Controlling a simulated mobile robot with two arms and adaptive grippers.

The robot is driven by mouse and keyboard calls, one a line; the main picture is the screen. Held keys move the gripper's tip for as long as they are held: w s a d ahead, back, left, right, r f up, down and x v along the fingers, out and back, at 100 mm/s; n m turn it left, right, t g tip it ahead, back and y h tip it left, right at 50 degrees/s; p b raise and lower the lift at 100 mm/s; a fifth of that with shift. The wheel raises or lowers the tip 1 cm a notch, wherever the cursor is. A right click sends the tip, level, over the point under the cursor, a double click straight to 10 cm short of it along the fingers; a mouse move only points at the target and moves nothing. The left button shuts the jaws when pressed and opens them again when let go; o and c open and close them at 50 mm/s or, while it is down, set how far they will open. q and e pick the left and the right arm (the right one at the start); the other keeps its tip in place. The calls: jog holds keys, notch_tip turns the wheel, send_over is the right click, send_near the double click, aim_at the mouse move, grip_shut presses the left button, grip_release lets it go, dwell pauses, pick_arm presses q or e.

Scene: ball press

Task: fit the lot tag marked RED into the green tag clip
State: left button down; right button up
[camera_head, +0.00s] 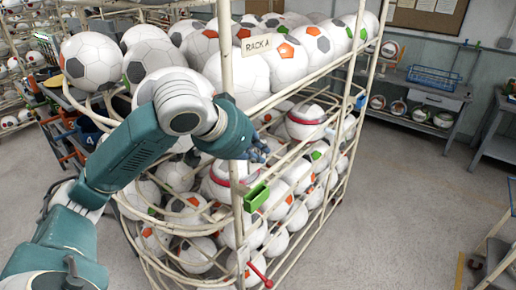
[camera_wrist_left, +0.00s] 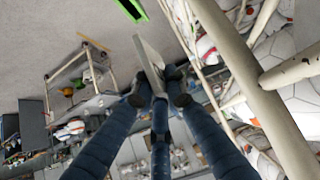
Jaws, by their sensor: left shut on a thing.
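The green tag clip (camera_head: 256,196) is on the front corner post of the ball rack, below my left gripper (camera_head: 262,152). It also shows at the top edge of the left wrist view (camera_wrist_left: 133,8), partly cut off. In the left wrist view my left gripper (camera_wrist_left: 158,92) is shut on a thin grey-white tag (camera_wrist_left: 150,58), seen nearly edge-on. Its marking cannot be read. The tag is apart from the clip. In the head view the tag cannot be made out at the gripper. My right gripper is in neither view.
The cream rack post (camera_head: 236,150) stands right beside my left gripper, with a RACK A sign (camera_head: 257,44) higher up. Soccer balls (camera_head: 290,60) fill the rack shelves. A red handle (camera_head: 260,275) sticks out low. The floor (camera_head: 400,200) to the right is free.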

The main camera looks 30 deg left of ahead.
aim_at(258, 165)
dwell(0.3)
pick_arm(q)
jog(key=shift+p, duration=0.35)
notch_tip(258, 165, down, 4)
jog(key=b, duration=0.3)
jog(key=shift+f+b, duration=0.7)
jog(key=shift+f, duration=0.2)
jog(key=shift+p, duration=0.8)
dwell(0.7)
jog(key=shift+s+f+b, duration=0.1)
jog(key=shift+f+b, duration=1.5)
jog(key=shift+f, duration=0.6)
